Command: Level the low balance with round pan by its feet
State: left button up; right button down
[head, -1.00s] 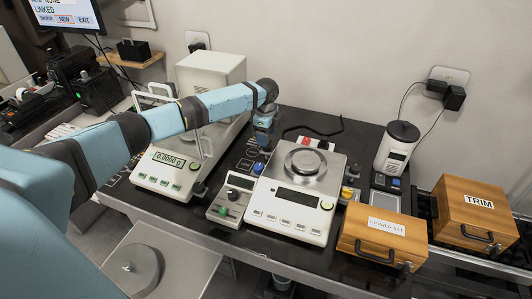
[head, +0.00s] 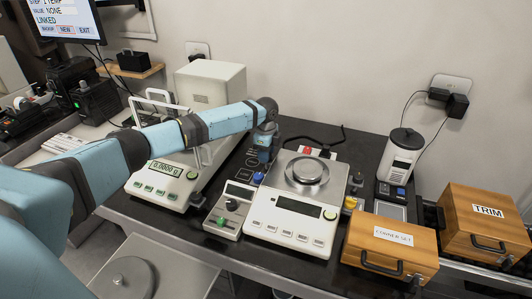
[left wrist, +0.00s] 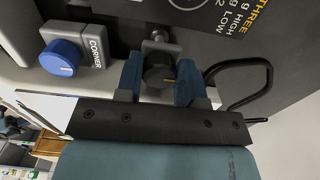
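The low balance with a round pan (head: 312,188) stands in the middle of the black table. Its dark display (head: 298,207) shows no readable figures. My left gripper (head: 262,160) points down at the balance's back left corner. The knob sits by the balance's pale edge and looks like a foot. A blue knob (left wrist: 62,57) labelled CORNER is beside it. The level bubble cannot be made out. My right gripper is out of view.
A taller balance (head: 160,180) reading 0.0000 g stands left. A small control box with a green knob (head: 230,212) is between the balances. Wooden boxes, CORNER SET (head: 388,250) and TRIM (head: 485,228), stand right. A white-and-black device (head: 400,155) stands behind.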

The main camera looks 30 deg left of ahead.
pick_arm(q)
jog(key=shift+r+p, duration=0.2)
jog(key=shift+p, duration=0.3)
jog(key=n+p, duration=0.1)
jog(key=p, duration=0.1)
jog(key=n+p, duration=0.1)
jog(key=p, duration=0.1)
jog(key=shift+s+d+r+n+p, duration=0.1)
jog(key=shift+r+n+p, duration=0.1)
jog(key=shift+n+p, duration=0.2)
jog(key=shift+f+n+p, duration=0.1)
jog(key=shift+n+p, duration=0.9)
jog(key=shift+p, duration=0.05)
jog(key=shift+f+n+p, duration=0.25)
jog(key=shift+n+p, duration=0.1)
jog(key=shift+n, duration=0.15)
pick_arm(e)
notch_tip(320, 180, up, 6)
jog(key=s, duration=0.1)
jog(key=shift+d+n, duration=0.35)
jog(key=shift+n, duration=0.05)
pick_arm(q)
jog(key=o, duration=0.8)
jog(key=shift+o, duration=0.7)
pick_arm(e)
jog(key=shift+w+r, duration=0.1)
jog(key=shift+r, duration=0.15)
